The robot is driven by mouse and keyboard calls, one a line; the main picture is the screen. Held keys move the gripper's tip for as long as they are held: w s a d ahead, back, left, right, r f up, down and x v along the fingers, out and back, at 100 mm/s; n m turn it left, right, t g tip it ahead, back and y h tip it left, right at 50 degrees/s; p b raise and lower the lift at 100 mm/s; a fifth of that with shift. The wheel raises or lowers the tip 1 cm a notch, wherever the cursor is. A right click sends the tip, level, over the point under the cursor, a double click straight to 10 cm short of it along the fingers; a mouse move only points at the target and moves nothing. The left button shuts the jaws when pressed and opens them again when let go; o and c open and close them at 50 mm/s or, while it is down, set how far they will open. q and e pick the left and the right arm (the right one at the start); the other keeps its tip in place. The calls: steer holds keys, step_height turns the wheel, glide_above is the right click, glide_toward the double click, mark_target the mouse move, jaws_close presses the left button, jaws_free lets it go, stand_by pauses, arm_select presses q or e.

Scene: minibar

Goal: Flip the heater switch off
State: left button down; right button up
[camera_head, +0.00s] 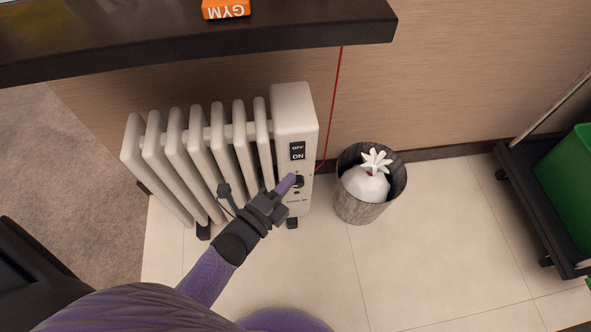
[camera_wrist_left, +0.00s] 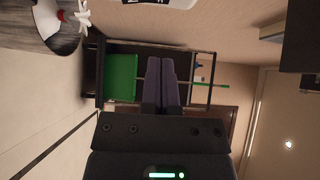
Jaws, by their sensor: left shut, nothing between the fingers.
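The white radiator heater (camera_head: 292,105) stands on the floor below the counter in the head view. Its switch (camera_head: 297,151), marked OFF above and ON below, sits high on the end panel. A dark knob (camera_head: 299,181) sits lower on the same panel. My left gripper (camera_head: 290,181) is shut and empty, with its purple fingertips in front of the panel beside the knob, below the switch. I cannot tell whether they touch the panel. In the left wrist view the shut fingers (camera_wrist_left: 161,82) point toward a green bin, and the switch does not show. My right gripper is not in view.
A waste bin (camera_head: 360,207) with a tied white bag stands right of the heater. A red cord (camera_head: 335,100) runs down the wall. The dark counter (camera_head: 300,28) overhangs the heater. A cart (camera_head: 540,205) with a green bin (camera_head: 570,175) stands at right. Floor between is clear.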

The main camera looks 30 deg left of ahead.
arm_select(q)
steer(key=s+a+p, duration=0.1)
steer(key=s, duration=0.5)
steer(key=shift+s+a+r+p, duration=0.15)
steer(key=shift+s+r+p, duration=0.15)
steer(key=shift+r+p, duration=0.1)
